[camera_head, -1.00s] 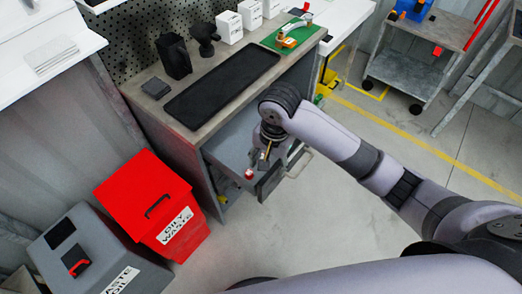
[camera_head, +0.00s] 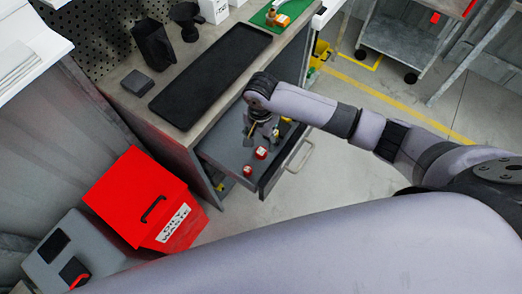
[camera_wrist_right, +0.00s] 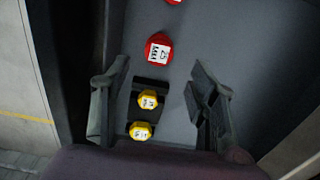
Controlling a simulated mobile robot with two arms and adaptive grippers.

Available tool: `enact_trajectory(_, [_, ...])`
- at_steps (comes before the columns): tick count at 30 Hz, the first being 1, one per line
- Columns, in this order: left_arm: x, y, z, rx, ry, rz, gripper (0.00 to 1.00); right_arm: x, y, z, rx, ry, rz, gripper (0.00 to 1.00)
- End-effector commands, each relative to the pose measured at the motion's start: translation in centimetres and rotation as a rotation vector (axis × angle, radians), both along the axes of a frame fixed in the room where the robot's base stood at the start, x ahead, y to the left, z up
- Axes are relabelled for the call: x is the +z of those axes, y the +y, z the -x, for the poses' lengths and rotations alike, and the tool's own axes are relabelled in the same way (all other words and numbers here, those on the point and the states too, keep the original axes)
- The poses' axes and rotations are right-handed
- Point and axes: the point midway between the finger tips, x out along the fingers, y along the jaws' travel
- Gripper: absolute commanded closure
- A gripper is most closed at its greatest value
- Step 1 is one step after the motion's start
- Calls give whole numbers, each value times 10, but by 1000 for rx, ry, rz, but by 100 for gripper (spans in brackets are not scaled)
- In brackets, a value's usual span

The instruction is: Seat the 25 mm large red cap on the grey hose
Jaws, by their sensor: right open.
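A red cap (camera_head: 261,153) with a white label lies in the open grey drawer in the head view, and a second red cap (camera_head: 247,170) lies near it. The right wrist view shows one red cap (camera_wrist_right: 158,51) just beyond my fingertips; its label seems to read 25. Part of another red cap (camera_wrist_right: 173,2) shows at the top edge. My right gripper (camera_head: 262,130) is over the drawer. In the wrist view my right gripper (camera_wrist_right: 160,72) is open and empty, its fingers either side of two yellow caps. The grey hose cannot be made out. My left gripper is not in view.
The yellow caps (camera_wrist_right: 148,99) sit at a dark block in the drawer (camera_head: 222,150). The workbench carries a black tray (camera_head: 210,78) above the drawer. A red oily waste bin (camera_head: 140,200) stands left of it. Floor right of the drawer is clear.

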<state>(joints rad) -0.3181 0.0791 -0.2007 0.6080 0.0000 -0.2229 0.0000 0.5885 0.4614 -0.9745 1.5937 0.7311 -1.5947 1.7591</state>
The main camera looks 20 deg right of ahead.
Motion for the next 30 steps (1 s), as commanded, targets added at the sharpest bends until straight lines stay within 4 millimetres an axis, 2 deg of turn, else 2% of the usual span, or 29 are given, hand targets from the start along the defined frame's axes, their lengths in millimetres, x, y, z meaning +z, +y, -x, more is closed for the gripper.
enact_trajectory(3, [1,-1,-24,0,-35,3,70,-10,0,0,1,0,0,46])
enact_trajectory(7, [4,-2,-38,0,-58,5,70,-18,1,1,1,1,1,46])
enact_trajectory(11, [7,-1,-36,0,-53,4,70,-36,2,4,1,1,2,46])
enact_trajectory(17, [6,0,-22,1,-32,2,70,-61,3,5,1,-1,1,46])
enact_trajectory(25, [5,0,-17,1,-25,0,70,-65,3,4,2,-1,0,46])
enact_trajectory(30, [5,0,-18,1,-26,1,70,-64,3,4,2,-1,0,56])
